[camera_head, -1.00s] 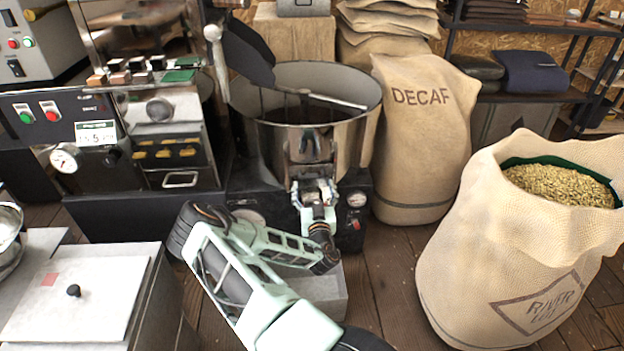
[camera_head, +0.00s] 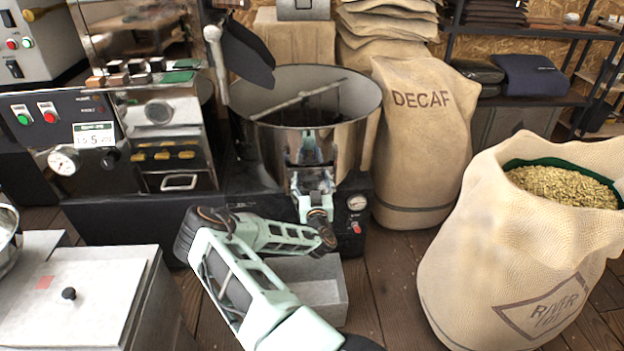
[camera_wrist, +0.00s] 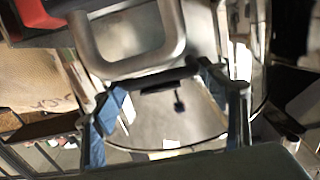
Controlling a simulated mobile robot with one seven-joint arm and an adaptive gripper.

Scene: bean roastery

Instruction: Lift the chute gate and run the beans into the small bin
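The steel round cooling pan (camera_head: 345,130) stands in the middle of the head view. My gripper (camera_head: 307,150) is at its front wall, where the chute is, and covers most of the gate there. The small grey bin (camera_head: 325,290) is on the floor below, partly behind my arm. No beans show in its visible part.
A stirring arm (camera_head: 300,98) lies across the pan. A DECAF sack (camera_head: 420,150) stands right of the pan, and an open sack of beans (camera_head: 500,245) is at front right. A lidded grey cabinet (camera_head: 75,300) is at front left.

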